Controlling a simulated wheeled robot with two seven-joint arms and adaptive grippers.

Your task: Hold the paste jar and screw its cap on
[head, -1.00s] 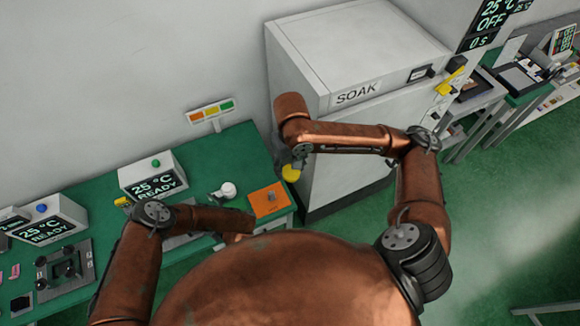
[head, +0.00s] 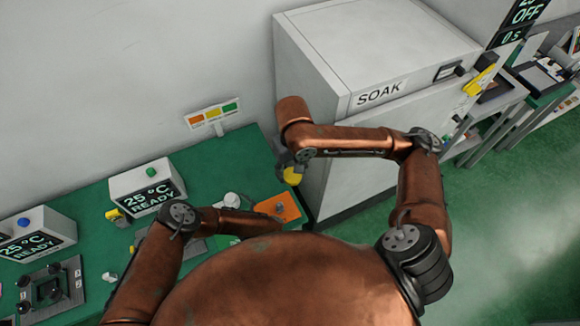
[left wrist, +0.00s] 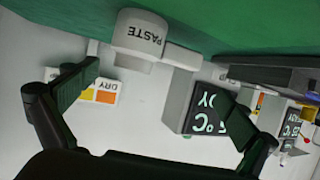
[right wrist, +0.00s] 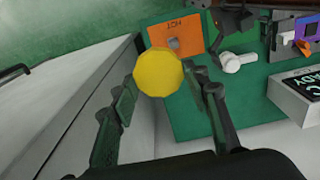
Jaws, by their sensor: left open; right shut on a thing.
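The white paste jar (head: 232,200) stands on the green bench, left of the orange pad. It shows upside down with its PASTE label in the left wrist view (left wrist: 140,38), and from above in the right wrist view (right wrist: 232,65). My left gripper (left wrist: 158,90) is open and empty, the jar ahead of its fingers and apart from them. In the head view its fingers are hidden by my arm. My right gripper (right wrist: 158,82) is shut on the yellow cap (right wrist: 158,72), held in the air at the bench's right end; the cap also shows in the head view (head: 292,176).
The orange pad (head: 277,207), marked HOT in the right wrist view, lies right of the jar. The grey SOAK cabinet (head: 375,60) stands close beside my right gripper. A READY display box (head: 148,190) stands left of the jar, and a colored sign (head: 213,115) behind.

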